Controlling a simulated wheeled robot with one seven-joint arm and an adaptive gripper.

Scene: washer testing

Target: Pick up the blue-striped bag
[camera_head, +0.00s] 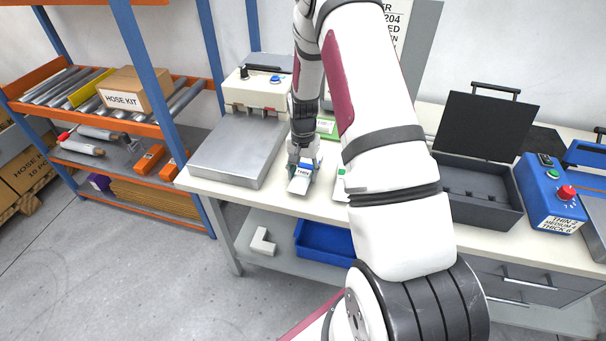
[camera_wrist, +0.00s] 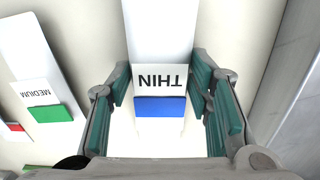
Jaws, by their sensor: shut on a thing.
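The blue-striped bag (camera_wrist: 160,40) is a flat white packet with a blue band and a label reading THIN. In the wrist view it lies between the two green-padded fingers of my gripper (camera_wrist: 160,85), which are shut on it. In the head view my gripper (camera_head: 304,158) points down over the bag (camera_head: 299,186) near the front edge of the workbench. The gripper and wrist hide part of the bag there. I cannot tell whether the bag touches the bench top.
A green-striped MEDIUM bag (camera_wrist: 60,95) and a red-striped bag (camera_wrist: 14,128) lie beside it. A metal-plated machine (camera_head: 235,150) stands left on the bench (camera_head: 400,185). An open black case (camera_head: 480,195) and a blue control box (camera_head: 550,190) stand right.

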